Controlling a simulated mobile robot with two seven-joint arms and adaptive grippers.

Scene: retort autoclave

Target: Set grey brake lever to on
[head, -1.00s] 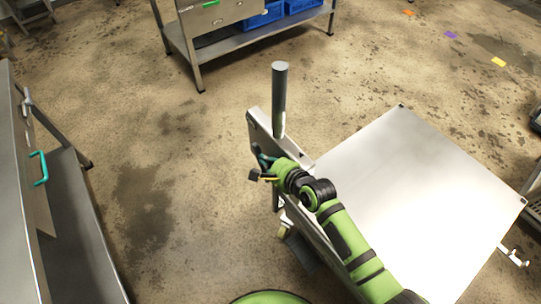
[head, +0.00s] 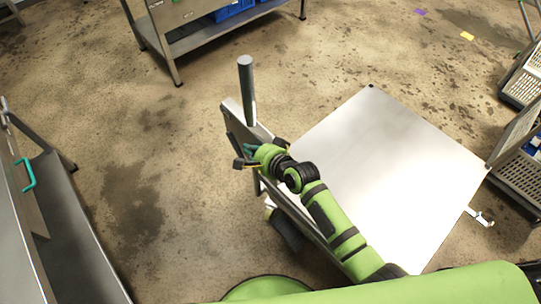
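The grey brake lever (head: 247,92) is a thick, upright grey bar. It stands at the far end of a narrow metal side piece (head: 233,108) along the left edge of a flat metal-topped cart (head: 385,170). My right gripper (head: 262,152) is just below the lever in the head view, at the side piece, apart from the upright bar. Its dark, yellow-marked fingers look spread. A teal part (head: 236,143) shows beside the fingers; I cannot tell whether they touch it. My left gripper is out of view.
A metal cabinet with a teal handle (head: 28,174) stands at the left. A metal table (head: 210,35) with a blue crate (head: 233,9) is at the back. Grey crates (head: 520,180) stand at the right. Stained floor is open between the cabinet and the cart.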

